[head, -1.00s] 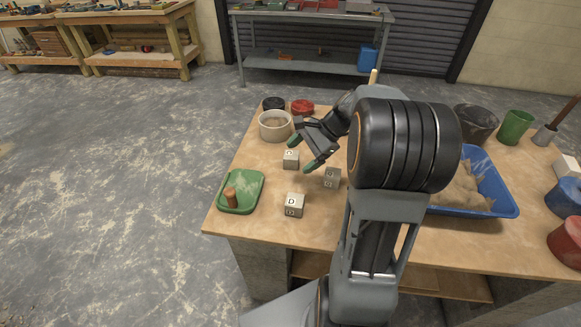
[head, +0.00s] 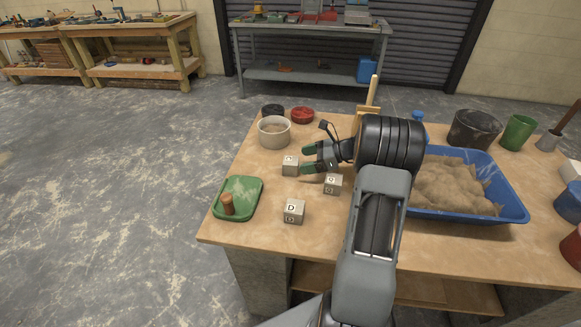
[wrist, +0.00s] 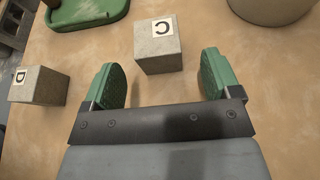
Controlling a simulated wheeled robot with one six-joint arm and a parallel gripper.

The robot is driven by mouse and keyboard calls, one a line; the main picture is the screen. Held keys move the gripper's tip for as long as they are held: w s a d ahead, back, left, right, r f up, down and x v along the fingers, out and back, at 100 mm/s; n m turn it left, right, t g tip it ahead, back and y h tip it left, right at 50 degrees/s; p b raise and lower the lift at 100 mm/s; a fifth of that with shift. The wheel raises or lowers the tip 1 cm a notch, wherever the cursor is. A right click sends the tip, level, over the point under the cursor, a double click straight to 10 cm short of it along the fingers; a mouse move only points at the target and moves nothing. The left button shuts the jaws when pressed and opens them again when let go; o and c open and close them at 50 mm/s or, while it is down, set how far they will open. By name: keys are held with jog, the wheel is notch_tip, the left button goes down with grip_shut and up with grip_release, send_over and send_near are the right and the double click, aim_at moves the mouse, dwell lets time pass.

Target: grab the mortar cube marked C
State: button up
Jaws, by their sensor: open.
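The mortar cube marked C (wrist: 158,50) is grey with a white letter label and stands on the table just ahead of my fingertips in the wrist view. In the head view this cube (head: 290,166) sits at the tips of my gripper (head: 308,160). My gripper also shows in the wrist view (wrist: 160,82), its green-padded fingers open and empty, one on each side of the line to the cube. A cube marked D (head: 293,211) stands nearer the front edge and also shows in the wrist view (wrist: 38,86). A third cube (head: 333,184) stands beside my gripper; its letter is unclear.
A green tray (head: 250,207) with a wooden-handled tool is at the left. A pale round tub (head: 274,132) stands behind the C cube. A blue tray (head: 470,215) of sand is at the right. Bare tabletop lies around the cubes.

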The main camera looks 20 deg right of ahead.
aim_at(298, 160)
jog(key=shift+x, duration=2.9)
jog(key=shift+s+a+r, duration=0.15)
jog(key=shift+c, duration=0.3)
jog(key=c, duration=1)
jog(key=shift+c, duration=0.5)
jog(key=shift+r, duration=0.15)
